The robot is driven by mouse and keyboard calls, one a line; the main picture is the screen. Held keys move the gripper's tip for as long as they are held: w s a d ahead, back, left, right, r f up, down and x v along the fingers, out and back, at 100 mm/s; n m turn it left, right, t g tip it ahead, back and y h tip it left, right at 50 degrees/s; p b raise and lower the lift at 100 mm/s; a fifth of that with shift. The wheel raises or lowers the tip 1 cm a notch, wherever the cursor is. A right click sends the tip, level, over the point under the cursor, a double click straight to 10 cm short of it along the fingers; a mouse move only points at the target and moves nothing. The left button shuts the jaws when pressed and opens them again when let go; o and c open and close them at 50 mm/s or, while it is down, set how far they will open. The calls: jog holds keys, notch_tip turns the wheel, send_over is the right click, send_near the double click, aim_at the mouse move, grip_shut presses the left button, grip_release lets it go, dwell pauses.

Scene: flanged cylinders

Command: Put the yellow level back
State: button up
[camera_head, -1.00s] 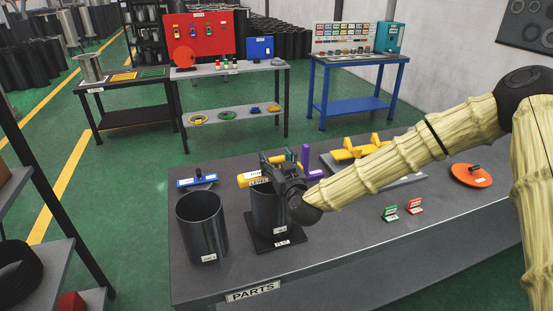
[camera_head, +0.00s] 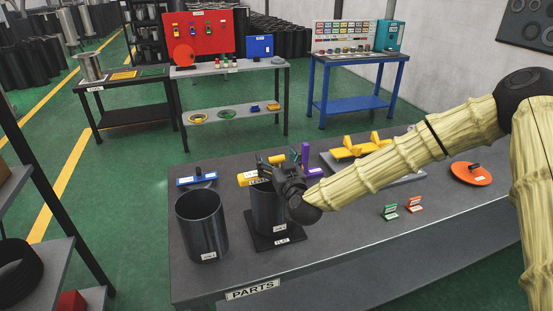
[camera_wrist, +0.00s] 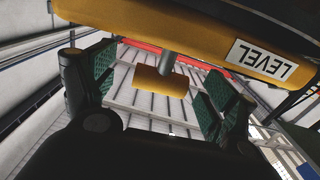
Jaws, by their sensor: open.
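The yellow level (camera_head: 248,179) is a bar with a LEVEL label, partly hidden behind my gripper in the head view. In the wrist view the level (camera_wrist: 190,32) crosses the top, with its small yellow handle (camera_wrist: 160,82) on a grey post. My gripper (camera_head: 275,160) is above the rear of a dark cylinder (camera_head: 268,212). In the wrist view my gripper (camera_wrist: 160,95) is open, with green pads on either side of the handle and visible gaps to it. I cannot tell what the level rests on.
The dark cylinder stands on a flat black plate (camera_head: 258,241). Another open cylinder (camera_head: 202,228) stands to the left. A blue tool (camera_head: 197,180), a purple piece (camera_head: 305,155), green and red pieces (camera_head: 389,212) (camera_head: 413,204) and an orange disc (camera_head: 471,174) are on the table (camera_head: 340,250).

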jog(key=shift+s, duration=0.1)
jog(key=shift+s+d+f+b, duration=0.1)
jog(key=shift+s+d+b, duration=0.05)
jog(key=shift+s+b, duration=0.25)
jog(key=b+v, duration=0.4)
jog(key=v, duration=0.5)
jog(key=shift+s+d, duration=0.2)
jog(key=shift+s, duration=0.15)
jog(key=shift+r, duration=0.25)
jog(key=s+d+f+g, duration=0.1)
jog(key=s+f+g, duration=0.3)
jog(key=f, duration=0.6)
jog(key=s+d+f+m+g+h, duration=0.1)
jog(key=s+f+g, duration=0.1)
jog(key=s+f, duration=0.65)
jog(key=s+d+f+g, duration=0.2)
jog(key=s+f+g, duration=0.1)
jog(key=f, duration=0.9)
jog(key=s+d+f+m+g+h, duration=0.1)
jog(key=s+d+f+g, duration=0.1)
jog(key=s+d+f, duration=0.3)
jog(key=s+d+f+m+g+h, duration=0.1)
jog(key=s+d+f+g+h, duration=0.1)
jog(key=s, duration=1)
jog(key=s+d+f+m+g+h, duration=0.1)
jog(key=s+d+f+g, duration=0.3)
jog(key=s+d+f, duration=0.3)
jog(key=shift+s+d+f+h, duration=0.35)
jog(key=shift+s+f, duration=0.4)
jog(key=shift+s, duration=0.45)
